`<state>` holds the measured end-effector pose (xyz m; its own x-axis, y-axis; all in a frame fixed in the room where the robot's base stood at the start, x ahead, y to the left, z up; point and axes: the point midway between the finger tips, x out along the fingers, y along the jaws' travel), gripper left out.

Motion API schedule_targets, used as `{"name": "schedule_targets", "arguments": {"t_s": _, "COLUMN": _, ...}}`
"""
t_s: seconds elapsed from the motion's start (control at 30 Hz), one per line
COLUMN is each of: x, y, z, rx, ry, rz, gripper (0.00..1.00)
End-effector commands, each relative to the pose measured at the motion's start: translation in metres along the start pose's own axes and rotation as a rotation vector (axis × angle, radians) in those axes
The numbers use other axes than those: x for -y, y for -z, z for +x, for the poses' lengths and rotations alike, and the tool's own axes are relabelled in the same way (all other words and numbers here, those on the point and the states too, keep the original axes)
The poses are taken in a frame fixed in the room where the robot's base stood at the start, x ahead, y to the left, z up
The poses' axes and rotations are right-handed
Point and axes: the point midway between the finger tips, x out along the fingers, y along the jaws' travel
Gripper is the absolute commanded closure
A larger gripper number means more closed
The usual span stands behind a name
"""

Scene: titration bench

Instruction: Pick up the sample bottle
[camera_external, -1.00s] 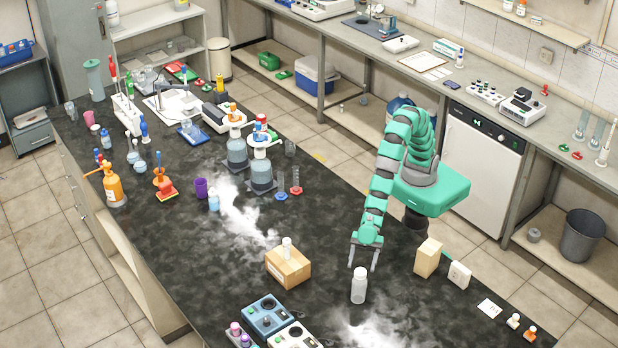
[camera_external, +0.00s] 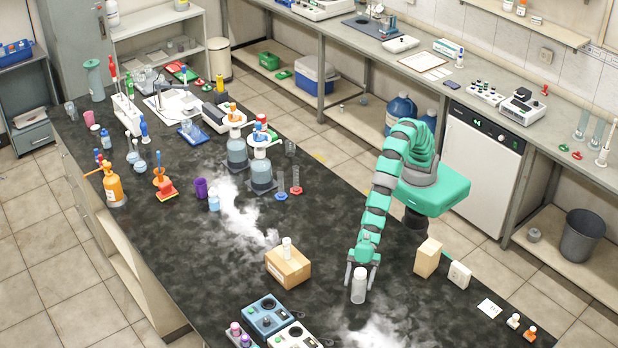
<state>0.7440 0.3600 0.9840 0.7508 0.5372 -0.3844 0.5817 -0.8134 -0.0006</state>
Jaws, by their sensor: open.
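A whitish translucent bottle with a white cap, which looks like the sample bottle (camera_external: 358,289), stands upright on the dark bench top (camera_external: 215,275) at the front right. My gripper (camera_external: 361,278) points down at it and is open. One finger shows to the left of the bottle's upper part and the other to its right. I cannot tell whether either finger touches it. The lower part of the bottle is in plain view and seems to stand on the bench.
A cardboard box (camera_external: 288,268) with a small white bottle (camera_external: 286,246) on top stands to the left. A tan block (camera_external: 427,258) and a white box (camera_external: 459,275) stand to the right. A blue-topped device (camera_external: 266,315) is at the front left. White vapour drifts nearby.

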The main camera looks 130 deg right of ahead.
Motion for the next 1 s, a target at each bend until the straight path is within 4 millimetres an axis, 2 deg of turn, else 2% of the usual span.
{"name": "schedule_targets", "arguments": {"t_s": 0.07, "x": 0.000, "y": 0.000, "z": 0.000, "rx": 0.000, "ry": 0.000, "rz": 0.000, "gripper": 0.37}}
{"name": "schedule_targets", "arguments": {"t_s": 0.3, "x": 0.000, "y": 0.000, "z": 0.000, "rx": -0.001, "ry": 0.000, "rz": 0.000, "gripper": 0.97}}
{"name": "schedule_targets", "arguments": {"t_s": 0.77, "x": 0.000, "y": 0.003, "z": -0.001, "rx": -0.001, "ry": 0.000, "rz": 0.000, "gripper": 0.98}}
{"name": "schedule_targets", "arguments": {"t_s": 1.0, "x": 0.000, "y": 0.021, "z": -0.008, "rx": -0.005, "ry": 0.001, "rz": -0.001, "gripper": 0.98}}
